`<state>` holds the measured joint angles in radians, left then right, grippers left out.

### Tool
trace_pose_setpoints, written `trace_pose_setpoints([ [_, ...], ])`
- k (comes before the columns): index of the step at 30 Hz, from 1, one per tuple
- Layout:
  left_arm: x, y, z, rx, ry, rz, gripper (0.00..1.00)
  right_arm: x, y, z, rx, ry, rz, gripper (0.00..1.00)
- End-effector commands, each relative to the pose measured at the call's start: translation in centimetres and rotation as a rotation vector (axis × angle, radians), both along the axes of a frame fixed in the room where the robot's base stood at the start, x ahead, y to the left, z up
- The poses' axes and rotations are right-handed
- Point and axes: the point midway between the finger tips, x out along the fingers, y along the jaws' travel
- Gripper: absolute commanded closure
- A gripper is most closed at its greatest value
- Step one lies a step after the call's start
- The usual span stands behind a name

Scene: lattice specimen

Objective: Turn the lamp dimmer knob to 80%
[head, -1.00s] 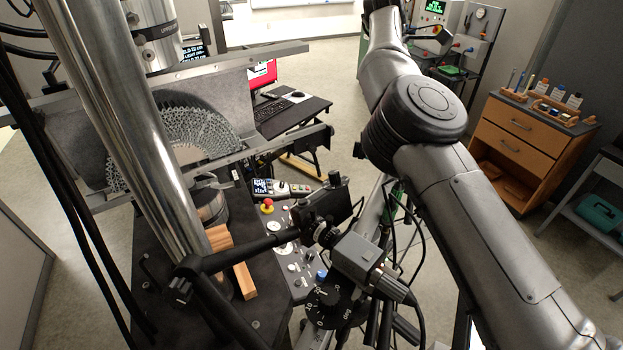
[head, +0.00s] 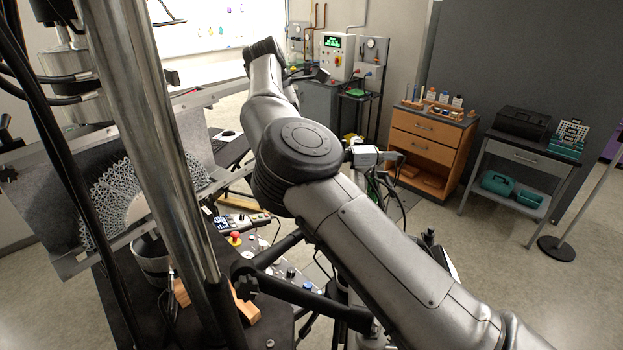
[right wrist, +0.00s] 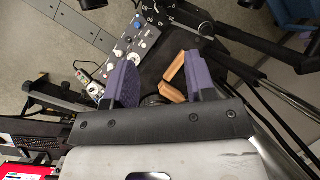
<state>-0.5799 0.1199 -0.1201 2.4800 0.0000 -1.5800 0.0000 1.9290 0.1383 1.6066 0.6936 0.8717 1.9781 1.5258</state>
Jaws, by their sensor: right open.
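A black dial with white marks (right wrist: 158,12), probably the lamp dimmer knob, shows at the top of the right wrist view, partly cut by the frame edge. I cannot read its setting. In the head view my right arm covers the area where it stood earlier. My right gripper (right wrist: 161,78) is open, with two purple-grey finger pads spread and nothing held between them. The dial lies beyond the fingertips, apart from them. The right gripper cannot be made out in the head view. My left gripper is in neither view.
A panel with small knobs (right wrist: 133,45) lies beyond the fingertips; it also shows in the head view (head: 285,268). Wooden blocks (right wrist: 175,75) appear near the right finger. A red button (head: 235,238), a steel column (head: 150,150) and a black bracket arm (head: 310,300) crowd the area.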

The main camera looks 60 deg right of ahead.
Motion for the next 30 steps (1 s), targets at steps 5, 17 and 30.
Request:
trace_pose_setpoints([
  [5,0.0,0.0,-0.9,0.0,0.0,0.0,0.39,-1.1,-0.1,-2.5,0.001,0.002,-0.003,0.49],
  [17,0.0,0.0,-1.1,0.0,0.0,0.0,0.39,-3.8,-0.7,-8.5,0.0,0.001,0.0,0.49],
  [30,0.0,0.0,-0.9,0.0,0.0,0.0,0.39,-5.1,-1.0,-11.4,-0.001,0.002,0.001,0.49],
])
